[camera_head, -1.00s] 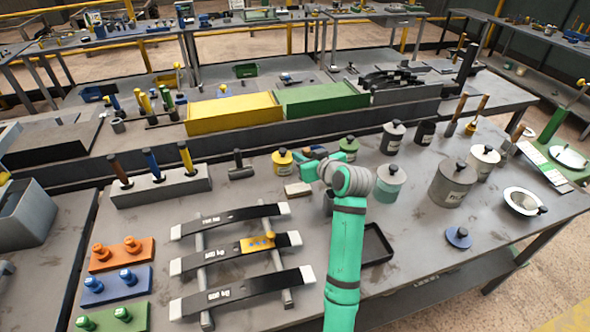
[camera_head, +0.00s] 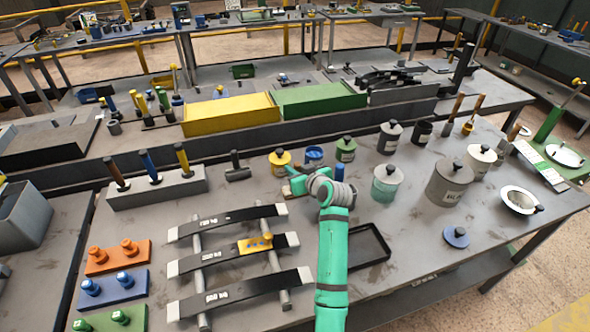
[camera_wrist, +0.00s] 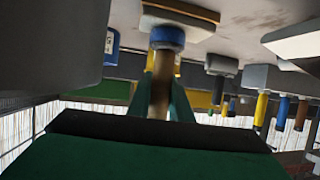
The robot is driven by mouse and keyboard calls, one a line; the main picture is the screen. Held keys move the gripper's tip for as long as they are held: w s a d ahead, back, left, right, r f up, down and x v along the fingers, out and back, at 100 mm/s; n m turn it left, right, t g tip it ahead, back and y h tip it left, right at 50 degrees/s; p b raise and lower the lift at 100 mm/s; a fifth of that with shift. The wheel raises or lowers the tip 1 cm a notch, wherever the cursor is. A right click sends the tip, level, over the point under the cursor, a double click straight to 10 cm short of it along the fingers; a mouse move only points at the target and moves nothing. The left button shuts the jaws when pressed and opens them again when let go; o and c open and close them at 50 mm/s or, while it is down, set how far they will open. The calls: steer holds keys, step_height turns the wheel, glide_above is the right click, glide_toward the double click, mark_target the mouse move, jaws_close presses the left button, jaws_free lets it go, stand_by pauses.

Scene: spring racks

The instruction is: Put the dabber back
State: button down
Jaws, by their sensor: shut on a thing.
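In the wrist view the dabber (camera_wrist: 162,75) has a brown handle and a blue collar. My gripper (camera_wrist: 162,100) is shut on the handle, with a green finger at each side. A tan, flat block-like piece (camera_wrist: 182,12) shows just beyond the blue collar; I cannot tell whether it belongs to the dabber. In the head view my gripper (camera_head: 293,180) is low over the bench, just in front of the yellow and blue pots. There my arm and gripper mostly hide the dabber. The blue pot (camera_head: 314,154) looks lidless; it also seems to show in the wrist view (camera_wrist: 110,42).
Close by stand a yellow pot (camera_head: 280,164), a green pot (camera_head: 345,149) and a teal-and-grey pot (camera_head: 386,184). A black tray (camera_head: 385,246) is in front right. A spring rack (camera_head: 235,255) fills the front left.

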steer(key=shift+a, duration=0.3)
steer(key=c, duration=1.6)
jaws_free()
steer(key=shift+s+a+f, duration=0.1)
steer(key=shift+a, duration=0.25)
steer(key=shift+d, duration=0.1)
steer(key=shift+s+d, duration=0.1)
steer(key=shift+d, duration=0.05)
steer(key=shift+s+d+r, duration=0.2)
steer(key=shift+s+r, duration=0.05)
steer(key=shift+s, duration=0.05)
steer(key=v, duration=1.1)
steer(key=shift+w+d, duration=0.1)
steer(key=shift+d, duration=0.1)
